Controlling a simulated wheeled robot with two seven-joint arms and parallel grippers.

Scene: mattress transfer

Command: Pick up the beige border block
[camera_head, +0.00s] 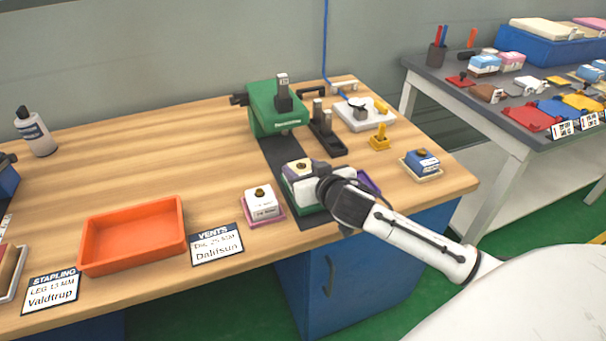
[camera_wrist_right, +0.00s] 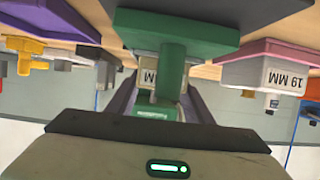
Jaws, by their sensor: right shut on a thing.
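A blue block on a beige border base (camera_head: 421,175) sits near the table's right edge, apart from my grippers. My right gripper (camera_head: 322,187) is at a green-bordered block (camera_head: 298,197) with a pale top on the dark mat, and is shut on it. In the right wrist view, which is upside down, a green base (camera_wrist_right: 175,30) lies straight ahead between the fingers; the exact contact is hidden. A purple-bordered block (camera_head: 369,182) is partly hidden behind my right arm. My left gripper is not in view.
A pink-bordered block (camera_head: 263,205) stands left of the mat, beside an orange tray (camera_head: 130,262). A green machine (camera_head: 272,110) stands at the mat's far end. A yellow-handled piece (camera_head: 379,140) and white plate (camera_head: 362,122) are behind. A second table (camera_head: 480,100) is at right.

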